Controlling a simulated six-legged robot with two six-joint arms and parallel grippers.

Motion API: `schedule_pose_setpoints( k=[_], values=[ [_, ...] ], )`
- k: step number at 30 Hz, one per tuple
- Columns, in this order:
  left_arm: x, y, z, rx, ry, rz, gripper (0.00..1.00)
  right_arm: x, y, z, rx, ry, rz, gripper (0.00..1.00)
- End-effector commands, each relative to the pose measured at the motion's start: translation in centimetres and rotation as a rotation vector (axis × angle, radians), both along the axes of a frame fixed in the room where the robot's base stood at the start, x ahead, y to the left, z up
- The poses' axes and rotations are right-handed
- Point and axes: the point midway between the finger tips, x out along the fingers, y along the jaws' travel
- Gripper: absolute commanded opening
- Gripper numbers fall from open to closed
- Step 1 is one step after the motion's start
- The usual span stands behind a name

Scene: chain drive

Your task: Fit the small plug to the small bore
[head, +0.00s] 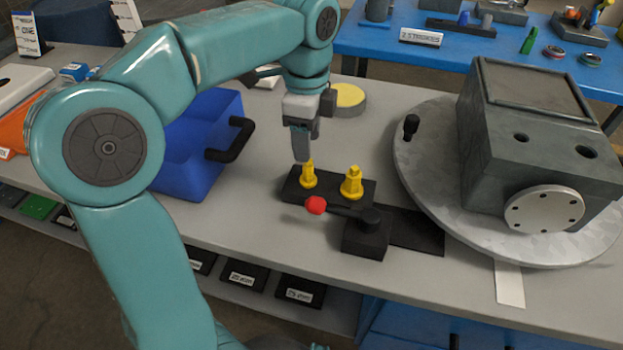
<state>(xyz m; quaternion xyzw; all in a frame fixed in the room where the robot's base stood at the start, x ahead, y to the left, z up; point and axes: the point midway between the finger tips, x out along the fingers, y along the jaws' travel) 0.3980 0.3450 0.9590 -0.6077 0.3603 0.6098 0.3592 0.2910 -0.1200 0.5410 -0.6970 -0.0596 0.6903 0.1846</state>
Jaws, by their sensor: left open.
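Two yellow plugs stand upright in a black holder (328,196) on the grey bench. The left one, the small plug (308,176), looks slimmer than the right one, the larger plug (352,183). My left gripper (302,158) points down just above the small plug, its fingers close to the plug's top. It is open, and one finger largely hides the other, so I cannot tell whether it touches the plug. My right gripper is out of view.
The housing sits on a round metal turntable (425,205) with a black knob (411,124). A red-tipped lever (316,205) lies before the holder. A blue bin (190,150) stands at the left. A yellow-topped disc (348,97) lies behind the gripper.

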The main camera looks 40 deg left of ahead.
Motion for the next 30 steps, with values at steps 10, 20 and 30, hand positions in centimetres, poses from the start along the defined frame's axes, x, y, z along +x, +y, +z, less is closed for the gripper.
schedule_pose_setpoints(
  k=[10, 20, 30],
  values=[
    [0.3, -0.1, -4.1, 0.0, 0.001, 0.001, 0.52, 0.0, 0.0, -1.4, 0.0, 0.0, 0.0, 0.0],
    [0.8, 0.0, -8.4, 0.0, 0.0, 0.001, 0.52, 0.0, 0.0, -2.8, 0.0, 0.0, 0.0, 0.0],
    [0.8, -0.1, -8.4, 0.0, -0.001, 0.0, 0.17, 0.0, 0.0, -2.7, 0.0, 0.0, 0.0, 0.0]
  ],
)
